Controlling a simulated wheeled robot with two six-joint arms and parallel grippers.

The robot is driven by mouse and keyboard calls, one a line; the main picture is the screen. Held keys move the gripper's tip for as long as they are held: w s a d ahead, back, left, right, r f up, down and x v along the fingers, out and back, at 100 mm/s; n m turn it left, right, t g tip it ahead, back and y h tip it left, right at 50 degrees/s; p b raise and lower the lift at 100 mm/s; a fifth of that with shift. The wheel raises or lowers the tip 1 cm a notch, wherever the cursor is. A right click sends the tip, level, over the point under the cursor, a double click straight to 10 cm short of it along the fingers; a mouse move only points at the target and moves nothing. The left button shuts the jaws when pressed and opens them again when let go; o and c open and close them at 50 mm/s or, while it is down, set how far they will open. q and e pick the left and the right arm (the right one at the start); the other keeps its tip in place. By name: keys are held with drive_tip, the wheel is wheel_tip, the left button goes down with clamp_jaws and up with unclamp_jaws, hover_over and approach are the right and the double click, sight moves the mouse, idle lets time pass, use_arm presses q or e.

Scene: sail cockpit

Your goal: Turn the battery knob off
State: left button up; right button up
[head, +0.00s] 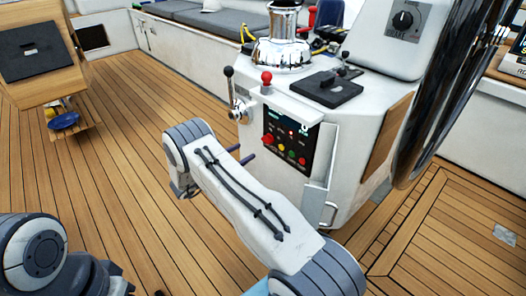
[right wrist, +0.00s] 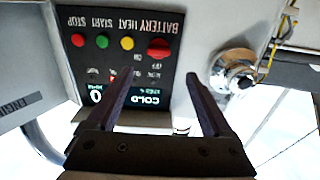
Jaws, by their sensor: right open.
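The red battery knob (head: 268,139) is on the dark engine panel (head: 297,126) on the side of the white console. In the right wrist view the picture is upside down, and the battery knob (right wrist: 159,48) sits just beyond the fingertips, under the BATTERY label. I cannot tell its setting for sure. My right gripper (head: 241,154) is open and empty in front of the panel, a little left of the knob. Its two dark fingers (right wrist: 157,84) point at the panel, apart from the knob, one to each side of it. My left gripper is out of view.
Yellow (right wrist: 127,43), green (right wrist: 102,41) and red (right wrist: 78,40) buttons are beside the knob. A chrome throttle lever (head: 234,98) with a black ball is left of the panel. The steering wheel (head: 445,95) is at right.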

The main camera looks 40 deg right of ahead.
sight(264, 140)
drive_tip(key=d, duration=0.3)
drive_tip(key=d+b, duration=0.1)
drive_tip(key=d, duration=0.3)
drive_tip(key=d+b, duration=0.1)
drive_tip(key=d, duration=0.2)
drive_tip(key=shift+w+d, duration=0.2)
drive_tip(key=shift+w, duration=0.05)
clamp_jaws()
